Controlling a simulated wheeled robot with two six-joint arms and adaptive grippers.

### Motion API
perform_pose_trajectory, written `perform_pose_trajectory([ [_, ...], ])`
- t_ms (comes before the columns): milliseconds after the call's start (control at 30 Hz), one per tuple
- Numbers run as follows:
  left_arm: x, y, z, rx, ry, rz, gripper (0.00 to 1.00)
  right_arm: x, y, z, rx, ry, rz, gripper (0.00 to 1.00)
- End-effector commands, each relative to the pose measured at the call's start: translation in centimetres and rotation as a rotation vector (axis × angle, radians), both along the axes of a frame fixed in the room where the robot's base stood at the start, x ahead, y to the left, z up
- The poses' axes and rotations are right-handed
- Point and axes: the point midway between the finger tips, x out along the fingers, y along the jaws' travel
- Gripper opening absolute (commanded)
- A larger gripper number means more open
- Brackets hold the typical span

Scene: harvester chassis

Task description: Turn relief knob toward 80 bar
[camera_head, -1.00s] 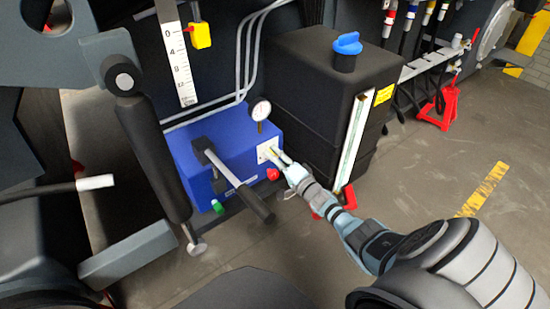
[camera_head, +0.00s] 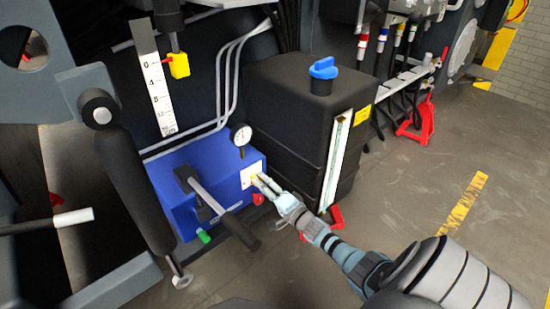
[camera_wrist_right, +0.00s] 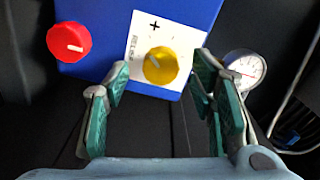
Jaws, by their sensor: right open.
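The yellow relief knob (camera_wrist_right: 161,66) sits on a white plate marked "RELIEF" and "+" on the blue valve block (camera_head: 170,170). A white pointer line shows on the knob. My right gripper (camera_wrist_right: 160,95) is open, its two teal fingers apart on either side below the knob in the right wrist view, not closed on it. In the head view my right gripper (camera_head: 262,183) is close to the white plate (camera_head: 252,174) and covers part of the knob. The pressure gauge (camera_head: 240,134) stands on the block; it also shows in the wrist view (camera_wrist_right: 245,68). My left gripper is not in view.
A red knob (camera_wrist_right: 69,42) sits left of the relief knob in the wrist view. A black lever (camera_head: 225,213) and a green knob (camera_head: 204,237) are on the block's front. A black tank (camera_head: 300,130) with a blue cap (camera_head: 323,68) stands close right of the block.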

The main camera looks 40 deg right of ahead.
Motion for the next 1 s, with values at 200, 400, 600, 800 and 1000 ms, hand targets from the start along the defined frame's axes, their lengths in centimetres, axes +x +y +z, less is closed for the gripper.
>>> perform_pose_trajectory([
  [200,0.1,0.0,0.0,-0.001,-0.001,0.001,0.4,-6.4,0.2,-0.2,-0.002,0.005,0.004,0.51],
  [400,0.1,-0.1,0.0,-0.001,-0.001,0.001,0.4,-9.2,0.3,-0.1,0.0,0.002,0.003,0.51],
  [600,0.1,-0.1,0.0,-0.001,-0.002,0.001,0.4,-9.4,0.2,0.0,-0.001,0.001,0.001,0.51],
  [800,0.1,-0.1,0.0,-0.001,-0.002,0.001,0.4,-9.4,0.2,0.0,-0.001,0.001,0.001,0.51],
  [1000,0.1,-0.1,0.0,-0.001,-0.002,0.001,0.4,-9.4,0.2,-0.1,-0.025,0.003,0.0,0.51],
])
